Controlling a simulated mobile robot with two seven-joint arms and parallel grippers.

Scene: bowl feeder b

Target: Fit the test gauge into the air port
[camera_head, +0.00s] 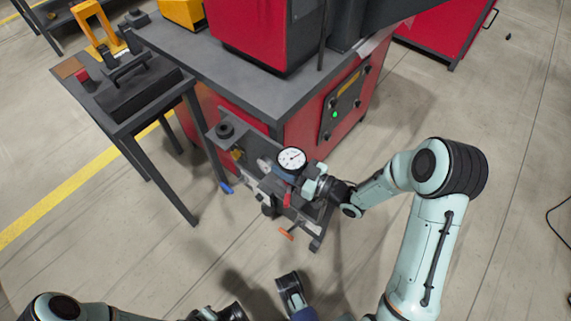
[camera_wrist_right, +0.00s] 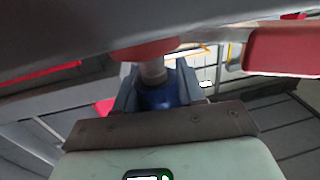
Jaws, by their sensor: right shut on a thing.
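The test gauge (camera_head: 291,160), a round white dial with a dark needle, sits at the front of the grey and red machine. Its dial faces up toward my head camera. My right gripper (camera_head: 292,184) is shut on the gauge, just below and right of the dial. In the right wrist view a short metal stem and a blue round part (camera_wrist_right: 158,97) show beyond my gripper's dark plate. I cannot tell the air port apart among the fittings under the gauge. My left arm is at the bottom edge; its gripper's jaws are not clear.
A machine bench (camera_head: 190,52) with red sides stands behind. A dark side table (camera_head: 155,115) with a yellow frame is at the left. A blue handle (camera_head: 226,188) and an orange handle (camera_head: 286,234) stick out near the gauge. The floor in front is open.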

